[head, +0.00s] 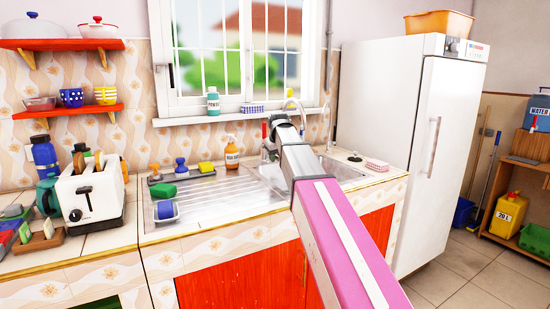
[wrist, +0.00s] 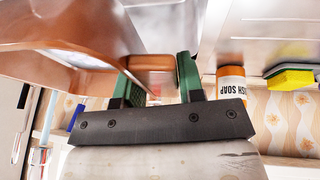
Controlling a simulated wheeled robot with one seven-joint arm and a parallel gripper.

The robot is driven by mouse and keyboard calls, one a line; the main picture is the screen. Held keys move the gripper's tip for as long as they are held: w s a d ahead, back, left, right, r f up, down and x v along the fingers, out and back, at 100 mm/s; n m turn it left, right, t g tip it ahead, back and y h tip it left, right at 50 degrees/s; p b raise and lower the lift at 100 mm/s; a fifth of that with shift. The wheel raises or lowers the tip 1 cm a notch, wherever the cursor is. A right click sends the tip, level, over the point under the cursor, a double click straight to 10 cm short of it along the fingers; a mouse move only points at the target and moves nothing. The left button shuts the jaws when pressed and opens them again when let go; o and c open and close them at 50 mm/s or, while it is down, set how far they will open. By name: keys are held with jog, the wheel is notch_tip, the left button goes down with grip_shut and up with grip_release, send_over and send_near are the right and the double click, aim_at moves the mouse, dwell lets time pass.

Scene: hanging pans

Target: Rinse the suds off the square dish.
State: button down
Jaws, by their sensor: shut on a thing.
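In the wrist view my gripper (wrist: 160,76) is shut, its two green fingers on either side of the handle of a glossy orange-brown dish (wrist: 100,30). The dish spreads across the upper left of that view. A pale patch shows on its surface; I cannot tell whether it is suds or glare. In the head view my arm reaches over the sink (head: 345,172) toward the curved faucet (head: 292,106) and hides the dish and my fingers. Whether water runs cannot be told.
A soap bottle (head: 232,152) stands behind the steel drainboard (head: 205,198). A tray with a yellow sponge (head: 206,167) is left of it. A green sponge (head: 162,191) and a blue brush (head: 166,210) lie farther left. The white fridge (head: 400,110) closes off the right.

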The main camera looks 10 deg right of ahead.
jog(key=shift+w+d+f, duration=0.15)
jog(key=shift+w+d, duration=0.15)
jog(key=shift+w, duration=0.55)
jog(key=shift+w+d+f, duration=0.2)
jog(key=shift+w+d, duration=0.15)
jog(key=shift+w, duration=0.55)
jog(key=shift+w+d+f, duration=0.15)
jog(key=shift+w+d, duration=0.15)
jog(key=shift+w, duration=0.55)
jog(key=shift+d, duration=0.15)
jog(key=shift+s+d, duration=0.25)
jog(key=shift+d, duration=0.15)
jog(key=shift+w+a, duration=0.1)
jog(key=shift+a, duration=0.05)
jog(key=shift+w+a, duration=0.15)
jog(key=shift+a, duration=0.25)
